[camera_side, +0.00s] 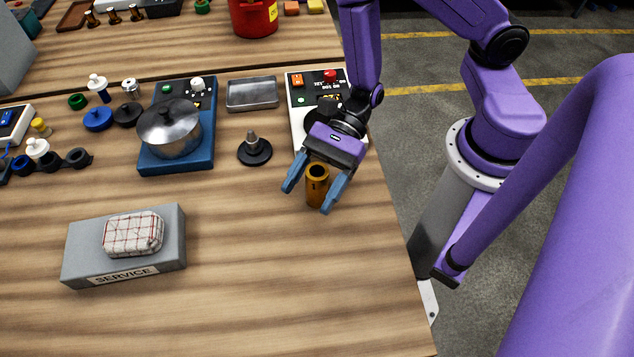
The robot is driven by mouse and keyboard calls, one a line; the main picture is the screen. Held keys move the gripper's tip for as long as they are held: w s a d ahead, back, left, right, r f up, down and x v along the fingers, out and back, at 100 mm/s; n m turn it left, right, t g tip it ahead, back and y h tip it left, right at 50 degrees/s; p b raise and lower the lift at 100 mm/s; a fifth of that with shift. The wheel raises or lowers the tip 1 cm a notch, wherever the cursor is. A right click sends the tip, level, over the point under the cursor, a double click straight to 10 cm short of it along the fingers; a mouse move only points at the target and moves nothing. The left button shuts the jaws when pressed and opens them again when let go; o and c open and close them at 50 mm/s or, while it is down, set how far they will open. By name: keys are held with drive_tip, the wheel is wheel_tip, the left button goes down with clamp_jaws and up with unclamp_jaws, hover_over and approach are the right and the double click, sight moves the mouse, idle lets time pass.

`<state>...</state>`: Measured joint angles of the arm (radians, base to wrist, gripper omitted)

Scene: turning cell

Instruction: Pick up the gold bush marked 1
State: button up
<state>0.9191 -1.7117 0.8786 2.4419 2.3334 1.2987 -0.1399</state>
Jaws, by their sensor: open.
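A gold bush (316,187), a short upright hollow cylinder, stands on the wooden table near its right edge. No mark 1 can be read on it from this side. My gripper (309,197) is open, with its two blue fingers on either side of the bush. The bush lies between the fingers in the picture; whether either finger touches it I cannot tell.
Left of the gripper stands a black cone on a round base (254,149). A white control box (300,118) is behind it, partly hidden by my arm. A metal tray (252,94), a blue unit with a pot (172,130) and a grey SERVICE block (80,250) stand further left.

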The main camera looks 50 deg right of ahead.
drive_tip(key=c, duration=1)
drive_tip(key=shift+c, duration=0.8)
drive_tip(key=shift+r, duration=0.15)
